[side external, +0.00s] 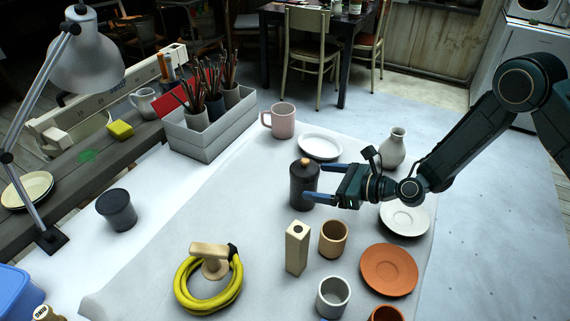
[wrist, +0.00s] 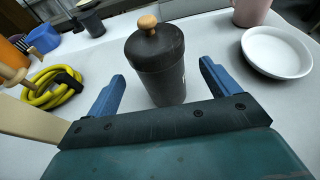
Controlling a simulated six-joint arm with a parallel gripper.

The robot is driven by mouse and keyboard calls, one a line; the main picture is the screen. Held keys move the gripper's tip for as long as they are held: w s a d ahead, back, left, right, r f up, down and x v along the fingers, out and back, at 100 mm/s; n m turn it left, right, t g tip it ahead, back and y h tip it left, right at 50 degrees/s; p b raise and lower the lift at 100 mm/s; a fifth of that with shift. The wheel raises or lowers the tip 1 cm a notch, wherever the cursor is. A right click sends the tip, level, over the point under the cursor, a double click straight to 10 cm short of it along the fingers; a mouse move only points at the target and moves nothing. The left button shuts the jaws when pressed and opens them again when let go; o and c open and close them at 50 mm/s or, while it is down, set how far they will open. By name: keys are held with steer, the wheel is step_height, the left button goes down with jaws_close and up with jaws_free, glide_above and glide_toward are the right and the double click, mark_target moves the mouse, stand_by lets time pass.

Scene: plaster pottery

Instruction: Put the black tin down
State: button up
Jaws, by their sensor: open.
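The black tin (side external: 303,186) stands upright on the pale sheet near the middle of the table. It is a dark cylinder with a lid and a round wooden knob. My gripper (side external: 322,183) is at its right side in the side external view. In the wrist view the tin (wrist: 160,72) stands between and just beyond the two blue fingers of my gripper (wrist: 162,82). The fingers are spread, with gaps on both sides of the tin.
A pink mug (side external: 281,121) and white plate (side external: 320,146) stand behind the tin. A wooden block (side external: 297,248) and tan cup (side external: 333,238) stand in front. A vase (side external: 393,148) and white saucer (side external: 405,217) are close to my arm. Clear sheet lies left of the tin.

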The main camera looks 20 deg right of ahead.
mark_target(304, 177)
steer(key=shift+w+a, duration=0.1)
steer(key=shift+x, duration=2.45)
steer(key=shift+r, duration=0.1)
steer(key=shift+c, duration=0.4)
steer(key=c, duration=1.1)
steer(key=shift+r, duration=0.2)
step_height(304, 177, up, 20)
steer(key=shift+f, duration=0.15)
